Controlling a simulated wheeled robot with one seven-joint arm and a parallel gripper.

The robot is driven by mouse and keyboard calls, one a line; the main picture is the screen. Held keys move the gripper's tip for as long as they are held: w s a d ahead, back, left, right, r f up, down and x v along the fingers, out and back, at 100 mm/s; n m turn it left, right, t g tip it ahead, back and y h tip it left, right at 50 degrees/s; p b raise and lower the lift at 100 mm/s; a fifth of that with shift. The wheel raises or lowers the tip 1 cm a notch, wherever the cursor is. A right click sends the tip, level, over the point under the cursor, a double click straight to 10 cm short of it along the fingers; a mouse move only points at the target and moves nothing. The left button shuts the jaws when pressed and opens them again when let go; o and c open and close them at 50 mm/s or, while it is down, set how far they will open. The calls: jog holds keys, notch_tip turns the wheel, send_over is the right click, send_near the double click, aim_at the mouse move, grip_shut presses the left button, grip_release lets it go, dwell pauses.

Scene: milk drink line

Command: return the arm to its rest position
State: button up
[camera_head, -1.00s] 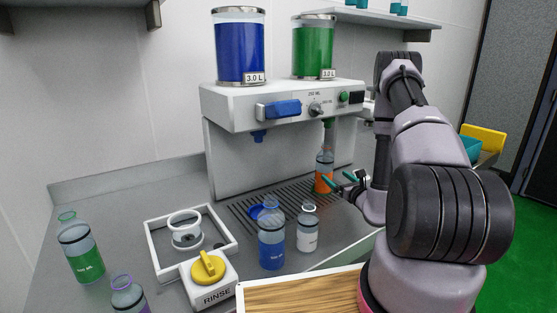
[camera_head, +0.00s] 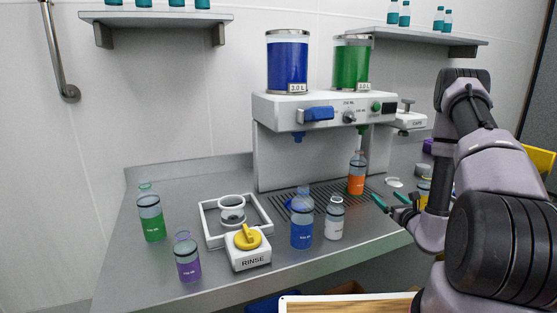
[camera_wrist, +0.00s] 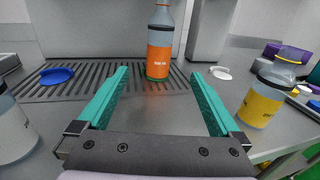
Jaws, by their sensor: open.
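My arm rises at the right of the head view and bends down to the counter. My gripper (camera_head: 390,202) is open and empty, with teal fingers, just in front of the drip grate. In the wrist view my gripper (camera_wrist: 160,90) spreads wide, with the orange-labelled bottle (camera_wrist: 159,45) ahead, beyond the fingertips and apart from them. That orange-labelled bottle (camera_head: 356,176) stands upright on the grate under the green dispenser's side.
A white-labelled bottle (camera_head: 334,218) and a blue-labelled bottle (camera_head: 302,220) stand left of my gripper. A yellow-labelled bottle (camera_wrist: 261,100) stands at its right. The rinse unit (camera_head: 248,247), a green-labelled bottle (camera_head: 151,214) and a purple-labelled bottle (camera_head: 188,259) are further left. The dispenser (camera_head: 285,160) stands behind.

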jog(key=s+a+r+n+g+y, duration=0.6)
jog(key=a+r+n, duration=0.3)
jog(key=a+r, duration=0.3)
jog(key=s+a+r+n+g+y, duration=0.3)
jog(key=a+r+n+g+y, duration=0.45)
jog(key=r, duration=0.55)
jog(key=s+a+r+n+g+h, duration=0.2)
jog(key=s+n+h, duration=0.15)
jog(key=s, duration=0.35)
jog(key=s+a+r+n+g+h, duration=0.1)
jog(key=s+r+n+g+h, duration=0.15)
jog(key=s+n, duration=0.35)
jog(key=s+d+r+n+t+h, duration=0.4)
jog(key=s+d+r+t+h, duration=0.3)
jog(key=d+h, duration=0.1)
jog(key=shift+d, duration=0.65)
jog(key=shift+r, duration=0.1)
